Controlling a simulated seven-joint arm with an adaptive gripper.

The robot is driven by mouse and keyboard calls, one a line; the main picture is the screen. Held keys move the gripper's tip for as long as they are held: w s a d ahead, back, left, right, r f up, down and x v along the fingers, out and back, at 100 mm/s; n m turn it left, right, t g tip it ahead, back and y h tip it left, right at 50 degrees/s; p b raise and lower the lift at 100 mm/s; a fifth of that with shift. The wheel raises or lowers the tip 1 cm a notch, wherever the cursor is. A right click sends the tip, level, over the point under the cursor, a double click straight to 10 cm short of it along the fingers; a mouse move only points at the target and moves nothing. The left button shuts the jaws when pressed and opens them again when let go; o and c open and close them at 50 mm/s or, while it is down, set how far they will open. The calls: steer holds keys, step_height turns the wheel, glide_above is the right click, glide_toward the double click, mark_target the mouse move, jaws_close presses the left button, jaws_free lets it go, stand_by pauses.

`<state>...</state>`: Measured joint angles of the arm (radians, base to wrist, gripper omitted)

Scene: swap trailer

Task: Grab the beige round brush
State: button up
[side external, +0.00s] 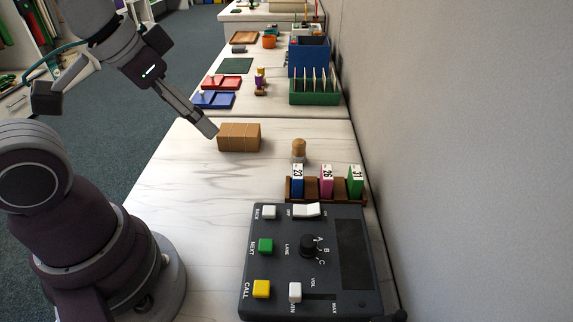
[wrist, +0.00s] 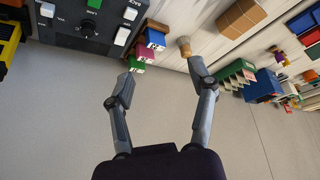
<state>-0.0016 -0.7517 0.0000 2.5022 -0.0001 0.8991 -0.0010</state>
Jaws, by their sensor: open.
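The beige round brush (side external: 299,149) stands upright on the white table, with a tan rounded top and a paler lower part. It is right of a brown box and behind the numbered cards. In the wrist view the brush (wrist: 185,46) shows beyond my gripper's fingers, nearer the right one. My gripper (side external: 212,131) is to the left of the brush and above the table, close to the brown box in the picture. In the wrist view my gripper (wrist: 163,88) has its two fingers wide apart with nothing between them.
The brown box (side external: 239,137) lies between my gripper and the brush in the picture. A wooden rack (side external: 312,188) holds numbered cards in front of the brush. A dark control panel (side external: 280,275) is nearer the camera. A grey wall (side external: 460,150) runs along the right.

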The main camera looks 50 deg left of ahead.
stand_by(0.3)
steer(key=shift+o, duration=0.8)
